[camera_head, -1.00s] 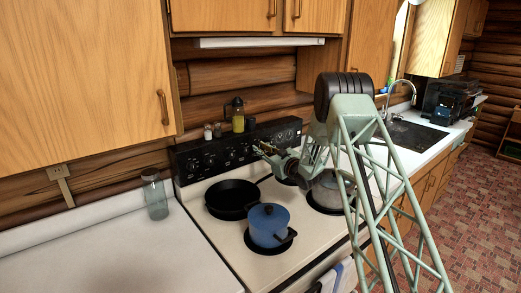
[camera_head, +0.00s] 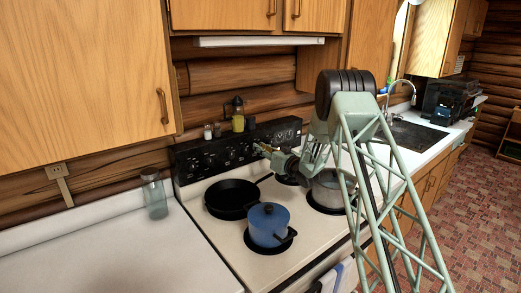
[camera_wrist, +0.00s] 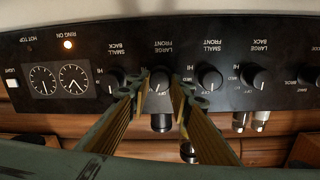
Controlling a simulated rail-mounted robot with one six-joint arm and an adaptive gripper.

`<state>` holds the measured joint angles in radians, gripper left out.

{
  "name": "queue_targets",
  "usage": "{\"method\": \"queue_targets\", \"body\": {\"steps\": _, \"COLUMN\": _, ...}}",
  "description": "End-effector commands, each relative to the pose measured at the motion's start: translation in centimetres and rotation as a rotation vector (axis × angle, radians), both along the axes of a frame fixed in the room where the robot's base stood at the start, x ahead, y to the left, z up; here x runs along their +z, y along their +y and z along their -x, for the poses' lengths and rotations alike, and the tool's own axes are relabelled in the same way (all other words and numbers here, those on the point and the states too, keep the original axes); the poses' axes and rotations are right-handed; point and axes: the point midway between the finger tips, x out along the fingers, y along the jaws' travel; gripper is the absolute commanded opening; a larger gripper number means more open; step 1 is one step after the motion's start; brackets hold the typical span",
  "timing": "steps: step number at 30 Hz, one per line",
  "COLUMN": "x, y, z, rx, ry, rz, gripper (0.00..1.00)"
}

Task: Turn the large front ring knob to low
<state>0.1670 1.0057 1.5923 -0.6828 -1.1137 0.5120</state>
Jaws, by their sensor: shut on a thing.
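The black control panel (camera_wrist: 140,80) fills the wrist view upside down. A round black knob (camera_wrist: 160,80) sits under a label that appears to read LARGE FRONT. My gripper (camera_wrist: 161,82) has one finger on each side of this knob and is shut on it. The knob's pale mark points toward the lower edge of the picture, slightly left. Its scale is partly hidden by the fingers. In the head view, my gripper (camera_head: 259,148) reaches the front of the stove's back panel (camera_head: 215,156); the knob itself is hidden there.
Similar knobs (camera_wrist: 210,78) flank the held one closely. The RING ON light (camera_wrist: 68,44) glows. On the stove stand a black skillet (camera_head: 230,198), a blue pot (camera_head: 268,224) and a grey pot (camera_head: 327,190). Bottles (camera_head: 238,116) stand behind the panel.

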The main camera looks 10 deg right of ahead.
Motion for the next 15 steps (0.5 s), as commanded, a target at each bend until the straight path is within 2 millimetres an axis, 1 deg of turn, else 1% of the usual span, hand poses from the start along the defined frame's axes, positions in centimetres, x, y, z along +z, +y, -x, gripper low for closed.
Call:
{"method": "queue_targets", "body": {"steps": 7, "x": -0.04, "y": -0.03, "z": 0.01, "rx": 0.001, "ry": 0.074, "rz": -0.141, "gripper": 0.09}}
{"method": "queue_targets", "body": {"steps": 15, "x": -0.05, "y": -0.08, "z": -0.03, "rx": 0.001, "ry": 0.123, "rz": -0.235, "gripper": 0.09}}
